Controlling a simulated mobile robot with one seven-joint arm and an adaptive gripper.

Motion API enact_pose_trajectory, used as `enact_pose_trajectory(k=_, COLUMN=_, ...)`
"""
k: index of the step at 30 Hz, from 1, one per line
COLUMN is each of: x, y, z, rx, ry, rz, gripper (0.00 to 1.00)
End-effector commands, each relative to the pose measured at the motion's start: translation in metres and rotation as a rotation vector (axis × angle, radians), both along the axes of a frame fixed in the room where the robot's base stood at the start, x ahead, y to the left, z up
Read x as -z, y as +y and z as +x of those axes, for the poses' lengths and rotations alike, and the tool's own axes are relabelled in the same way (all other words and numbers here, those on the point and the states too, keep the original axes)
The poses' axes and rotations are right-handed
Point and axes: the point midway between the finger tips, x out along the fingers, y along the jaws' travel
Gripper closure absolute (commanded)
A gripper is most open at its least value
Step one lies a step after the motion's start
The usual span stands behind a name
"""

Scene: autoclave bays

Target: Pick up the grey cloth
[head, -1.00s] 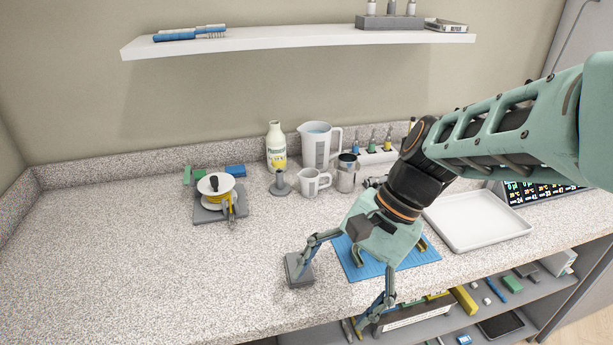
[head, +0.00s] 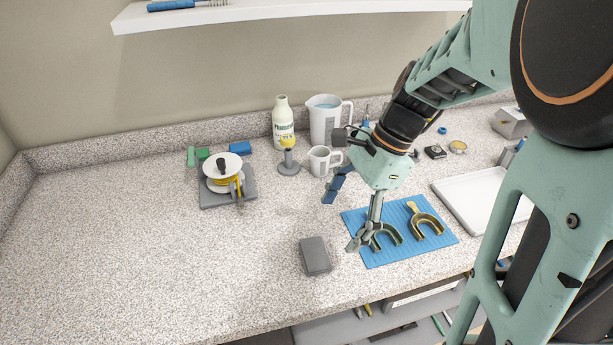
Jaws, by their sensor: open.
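The grey cloth (head: 315,255) appears as a small, thick, folded grey rectangle lying on the speckled counter, left of the blue mat. My gripper (head: 346,213) is open and empty, with its fingers spread wide apart. It is above and to the right of the cloth in the picture, with one finger near the mat's left edge and the other farther back. Neither finger appears to touch the cloth, and the cloth is in full view.
A spool (head: 222,172) stands on a grey base at left. A bottle (head: 283,125), a large jug (head: 325,128) and a small jug (head: 322,162) stand behind. A white tray (head: 447,187) is right. The counter's left front is clear.

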Motion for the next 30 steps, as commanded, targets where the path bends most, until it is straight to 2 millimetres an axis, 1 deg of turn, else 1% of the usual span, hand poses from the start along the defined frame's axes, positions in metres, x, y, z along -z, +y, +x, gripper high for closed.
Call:
enact_pose_trajectory(k=1, x=-0.002, y=-0.003, z=0.004, rx=0.032, ry=0.009, rz=-0.003, gripper=0.18)
enact_pose_trajectory(k=5, x=0.001, y=-0.004, z=0.009, rx=0.075, ry=0.023, rz=-0.008, gripper=0.18)
enact_pose_trajectory(k=8, x=0.013, y=0.0, z=0.009, rx=0.082, ry=0.028, rz=-0.008, gripper=0.18)
enact_pose_trajectory(k=13, x=0.039, y=0.011, z=0.005, rx=0.08, ry=0.027, rz=-0.008, gripper=0.18)
enact_pose_trajectory(k=15, x=0.046, y=0.014, z=0.005, rx=0.079, ry=0.027, rz=-0.008, gripper=0.18)
enact_pose_trajectory(k=20, x=0.055, y=0.018, z=0.003, rx=0.079, ry=0.025, rz=-0.008, gripper=0.18)
enact_pose_trajectory(k=25, x=0.077, y=0.03, z=-0.005, rx=0.079, ry=0.028, rz=-0.008, gripper=0.18)
enact_pose_trajectory(k=27, x=0.086, y=0.033, z=-0.005, rx=0.079, ry=0.027, rz=-0.008, gripper=0.18)
enact_pose_trajectory(k=30, x=0.095, y=0.037, z=-0.006, rx=0.079, ry=0.025, rz=-0.008, gripper=0.18)
